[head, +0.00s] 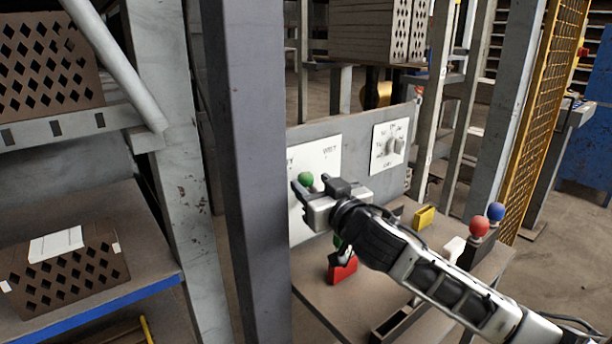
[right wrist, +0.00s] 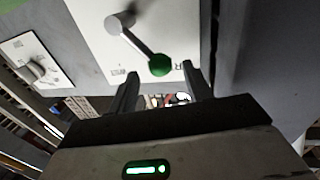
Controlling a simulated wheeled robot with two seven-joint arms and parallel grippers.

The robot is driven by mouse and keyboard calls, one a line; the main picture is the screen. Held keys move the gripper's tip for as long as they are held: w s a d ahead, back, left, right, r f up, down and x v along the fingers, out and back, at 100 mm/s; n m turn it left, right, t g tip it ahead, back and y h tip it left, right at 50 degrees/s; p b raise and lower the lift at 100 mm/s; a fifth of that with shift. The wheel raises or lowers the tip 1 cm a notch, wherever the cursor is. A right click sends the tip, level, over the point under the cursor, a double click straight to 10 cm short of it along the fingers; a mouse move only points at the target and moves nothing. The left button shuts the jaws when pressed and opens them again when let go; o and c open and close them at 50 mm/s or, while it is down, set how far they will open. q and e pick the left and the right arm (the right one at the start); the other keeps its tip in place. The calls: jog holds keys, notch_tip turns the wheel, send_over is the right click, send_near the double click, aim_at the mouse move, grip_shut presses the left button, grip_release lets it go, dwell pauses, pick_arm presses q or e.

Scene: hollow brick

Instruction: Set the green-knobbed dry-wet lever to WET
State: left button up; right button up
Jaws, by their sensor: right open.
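The green knob (head: 305,178) of the lever stands in front of a white plate (head: 325,158) marked WET at upper right; a partly hidden label ending in Y is at upper left. In the right wrist view the lever runs from a grey pivot (right wrist: 120,22) to the green knob (right wrist: 159,65), leaning toward the plate side away from the dial, the side of the label ending in Y. My right gripper (head: 318,187) is open at the plate. In its wrist view the knob lies between the fingertips (right wrist: 160,73); contact cannot be told. My left gripper is out of view.
A dial plate (head: 389,147) is right of the lever plate. A dark post (head: 252,170) stands close on the left. Below are a red block (head: 342,270), a yellow block (head: 424,217), and red (head: 479,227) and blue (head: 496,211) knobs. Hollow bricks (head: 65,270) lie at left.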

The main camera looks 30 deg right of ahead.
aim_at(309, 181)
jog(key=shift+w+d, duration=0.2)
jog(key=shift+w, duration=1.7)
grip_shut()
jog(key=shift+w, duration=0.1)
